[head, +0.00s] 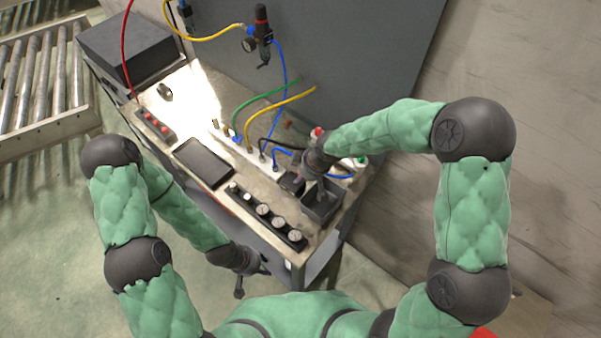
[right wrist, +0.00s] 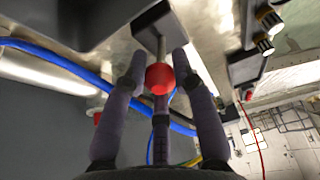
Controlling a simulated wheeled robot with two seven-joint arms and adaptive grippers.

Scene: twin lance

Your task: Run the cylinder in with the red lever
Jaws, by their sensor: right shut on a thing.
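My left gripper (head: 241,280) hangs low beside the bench's front edge, away from the lever. Its fingers are too small to read. I cannot make out the cylinder for sure in either view.
The bench (head: 222,195) carries a dark flat tray (head: 204,163), a dark open box (head: 322,207), a row of gauges (head: 264,210) and a red-buttoned strip (head: 154,124). Blue, green and yellow hoses cross its back. A blue hose (right wrist: 60,62) passes near my right fingers. A roller conveyor (head: 40,75) stands left.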

